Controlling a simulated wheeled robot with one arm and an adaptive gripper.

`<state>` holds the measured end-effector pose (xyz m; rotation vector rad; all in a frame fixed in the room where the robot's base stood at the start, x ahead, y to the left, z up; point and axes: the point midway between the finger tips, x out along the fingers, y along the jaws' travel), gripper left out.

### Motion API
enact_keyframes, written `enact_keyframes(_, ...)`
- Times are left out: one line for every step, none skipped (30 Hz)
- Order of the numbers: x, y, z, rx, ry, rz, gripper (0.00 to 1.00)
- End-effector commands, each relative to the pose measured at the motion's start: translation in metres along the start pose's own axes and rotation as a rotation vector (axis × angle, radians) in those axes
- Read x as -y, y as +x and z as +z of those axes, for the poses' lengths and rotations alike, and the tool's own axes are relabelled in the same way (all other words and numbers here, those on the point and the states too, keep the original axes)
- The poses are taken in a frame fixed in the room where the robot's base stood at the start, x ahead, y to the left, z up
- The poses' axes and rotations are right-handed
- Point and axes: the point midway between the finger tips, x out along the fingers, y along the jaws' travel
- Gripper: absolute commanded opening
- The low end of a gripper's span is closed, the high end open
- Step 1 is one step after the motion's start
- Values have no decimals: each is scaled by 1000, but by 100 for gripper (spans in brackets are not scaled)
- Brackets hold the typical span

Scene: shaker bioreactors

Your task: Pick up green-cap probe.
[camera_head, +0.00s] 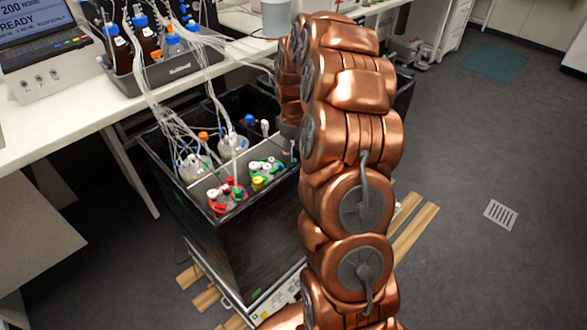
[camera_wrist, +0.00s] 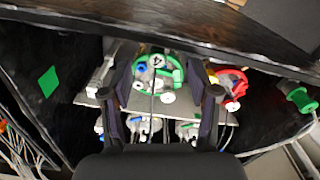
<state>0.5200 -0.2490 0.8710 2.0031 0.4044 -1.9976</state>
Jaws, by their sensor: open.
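In the wrist view, a probe with a green cap (camera_wrist: 297,97) sits at the far right by the dark wall of the box, beyond the right finger. A vessel with a green ring lid (camera_wrist: 170,78) lies between and below my fingers; it also shows in the head view (camera_head: 262,180). A vessel with a red lid (camera_wrist: 232,84) stands between it and the probe; in the head view it is at the box's front (camera_head: 227,196). My gripper (camera_wrist: 160,90) is open and empty above the vessels. In the head view my arm hides most of it.
The vessels stand in an open black shaker box (camera_head: 255,245) with high walls. Clear tubes (camera_head: 160,115) run from the vessels up to a bench with a bottle tray (camera_head: 150,75). Two white-lidded vessels stand behind. Open floor lies to the right.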

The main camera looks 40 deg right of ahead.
Motion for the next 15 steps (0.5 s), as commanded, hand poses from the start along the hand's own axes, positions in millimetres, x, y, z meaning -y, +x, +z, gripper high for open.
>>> enact_keyframes(-1,3,1,2,1,-2,60)
enact_keyframes(-1,6,1,3,1,-3,60)
enact_keyframes(-2,11,2,4,1,-4,60)
enact_keyframes(-2,14,2,5,1,-5,60)
enact_keyframes(-3,18,2,6,1,-6,60)
enact_keyframes(-3,24,2,6,0,-6,60)
enact_keyframes(-3,29,2,5,0,-6,60)
enact_keyframes(-3,32,2,5,0,-6,60)
enact_keyframes(-3,36,2,6,0,-6,60)
enact_keyframes(-2,39,2,6,0,-6,60)
enact_keyframes(-2,40,2,5,0,-6,60)
enact_keyframes(-2,42,2,5,0,-5,60)
enact_keyframes(-3,43,2,4,0,-5,60)
enact_keyframes(-3,43,2,4,0,-4,60)
enact_keyframes(-3,43,1,3,0,-3,60)
